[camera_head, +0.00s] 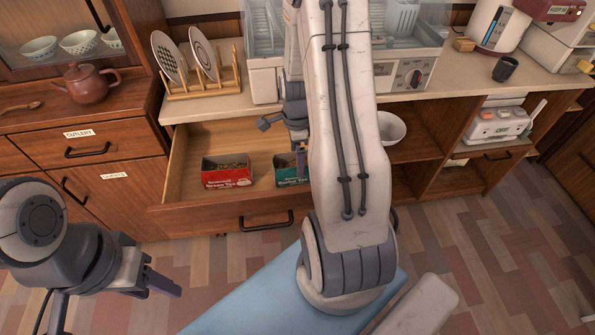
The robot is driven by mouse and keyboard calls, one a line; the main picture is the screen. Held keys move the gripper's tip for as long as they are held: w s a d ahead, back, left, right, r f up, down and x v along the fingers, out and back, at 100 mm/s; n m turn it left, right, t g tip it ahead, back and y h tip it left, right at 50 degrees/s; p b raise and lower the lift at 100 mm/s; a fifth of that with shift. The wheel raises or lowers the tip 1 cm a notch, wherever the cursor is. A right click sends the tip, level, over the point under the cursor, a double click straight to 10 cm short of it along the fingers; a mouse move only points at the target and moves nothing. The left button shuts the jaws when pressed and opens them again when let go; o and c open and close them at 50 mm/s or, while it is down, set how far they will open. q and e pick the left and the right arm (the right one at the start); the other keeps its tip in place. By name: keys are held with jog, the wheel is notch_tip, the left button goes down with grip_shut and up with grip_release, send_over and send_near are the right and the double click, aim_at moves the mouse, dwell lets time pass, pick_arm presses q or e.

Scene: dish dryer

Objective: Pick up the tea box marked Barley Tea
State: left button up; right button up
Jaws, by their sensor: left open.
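Two tea boxes lie in the open drawer (222,147). The red box (227,171) reads Green Tea. The teal box (289,169) is to its right, partly covered by my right arm; its small label is not clearly readable, so I cannot confirm Barley Tea. My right gripper (298,146) hangs over the teal box, its fingers pointing down close to it; I cannot tell whether they touch, and the arm hides part of the gripper. My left gripper (150,284) is low at the left, open and empty, in front of the cabinet and far from the boxes.
A teapot (87,82) and a plate rack (203,88) stand on the counters above the drawer. A dish dryer (268,82) is behind my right arm. A white bowl (391,128) sits right of the drawer.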

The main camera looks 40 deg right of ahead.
notch_tip(320, 180, down, 5)
jog(key=shift+b, duration=0.4)
jog(key=c, duration=1.3)
